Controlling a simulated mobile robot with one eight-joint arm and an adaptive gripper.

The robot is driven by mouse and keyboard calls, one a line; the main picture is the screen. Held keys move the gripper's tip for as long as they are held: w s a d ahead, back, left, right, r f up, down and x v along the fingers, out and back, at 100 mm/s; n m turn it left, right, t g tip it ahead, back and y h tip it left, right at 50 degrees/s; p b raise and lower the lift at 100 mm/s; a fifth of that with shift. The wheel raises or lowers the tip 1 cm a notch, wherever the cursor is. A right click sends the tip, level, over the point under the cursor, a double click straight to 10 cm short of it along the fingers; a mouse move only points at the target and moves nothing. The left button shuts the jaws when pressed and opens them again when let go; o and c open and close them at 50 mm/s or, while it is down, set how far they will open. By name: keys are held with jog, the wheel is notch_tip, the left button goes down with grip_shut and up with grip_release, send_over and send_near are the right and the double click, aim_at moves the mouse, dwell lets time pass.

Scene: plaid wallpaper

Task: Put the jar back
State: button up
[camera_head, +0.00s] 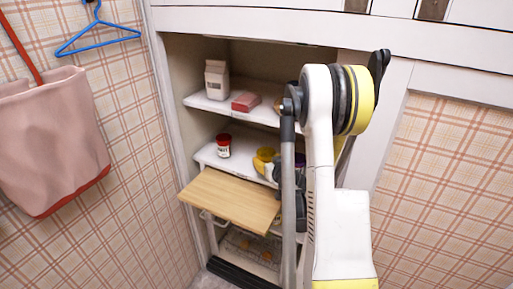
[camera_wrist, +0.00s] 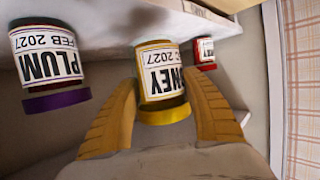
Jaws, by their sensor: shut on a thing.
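My gripper (camera_wrist: 165,112) is shut on a jar with a yellow lid (camera_wrist: 160,75), one ribbed finger on each side. The wrist view is upside down; the jar's label shows "NEY" and "2027". In the head view, the yellow lid (camera_head: 265,154) shows at the middle shelf, partly behind my arm. Whether the jar's base touches the shelf cannot be told. A jar labelled "PLUM" with a purple lid (camera_wrist: 48,62) stands on one side. A red-lidded jar (camera_wrist: 204,52) is on the other side; the head view shows it on the shelf's left (camera_head: 224,146).
The middle shelf (camera_head: 207,153) is in an open cupboard. A wooden board (camera_head: 230,199) juts out below it. The upper shelf holds a carton (camera_head: 216,80) and a pink box (camera_head: 245,101). A bag (camera_head: 50,140) and blue hanger (camera_head: 97,40) hang at left.

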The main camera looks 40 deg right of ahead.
jog(key=w+d, duration=0.1)
jog(key=w, duration=0.2)
jog(key=w+d+b, duration=0.1)
jog(key=w, duration=0.2)
jog(key=w+d+b, duration=0.1)
jog(key=w, duration=0.2)
jog(key=shift+d+f, duration=0.2)
jog(key=shift+d, duration=0.15)
jog(key=shift+s+f+b, duration=0.1)
jog(key=shift+f+b, duration=0.75)
jog(key=shift+f, duration=0.75)
jog(key=shift+f, duration=0.1)
jog(key=o, duration=1.4)
jog(key=shift+r, duration=0.2)
jog(key=p+v, duration=0.2)
jog(key=v, duration=1)
jog(key=shift+f, duration=0.15)
